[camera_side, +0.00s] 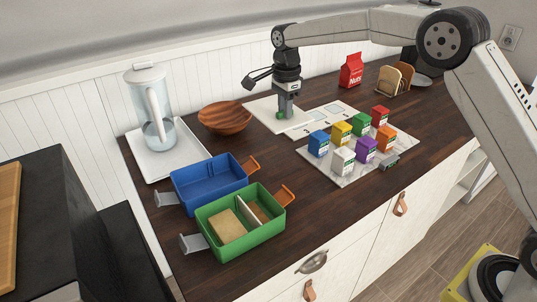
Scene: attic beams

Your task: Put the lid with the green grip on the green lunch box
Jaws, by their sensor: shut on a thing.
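The green lunch box (236,241) stands open at the front left of the counter, with a bread-like slice and a divider inside. The lid with the green grip (262,107) is a flat white panel toward the back of the counter. My gripper (283,114) points straight down over this lid and is shut on its green grip, which shows just below the fingers. I cannot tell whether the lid touches the counter or is slightly raised. The blue lunch box (210,179) stands open just behind the green one.
Other white panels (334,109) lie right of the lid. Several coloured cartons (366,148) stand on a marble board. A wooden bowl (224,117) and a clear pitcher (150,110) on a white tray (177,160) stand left. A red bag (351,72) is behind. Dark counter is clear between lunch boxes and cartons.

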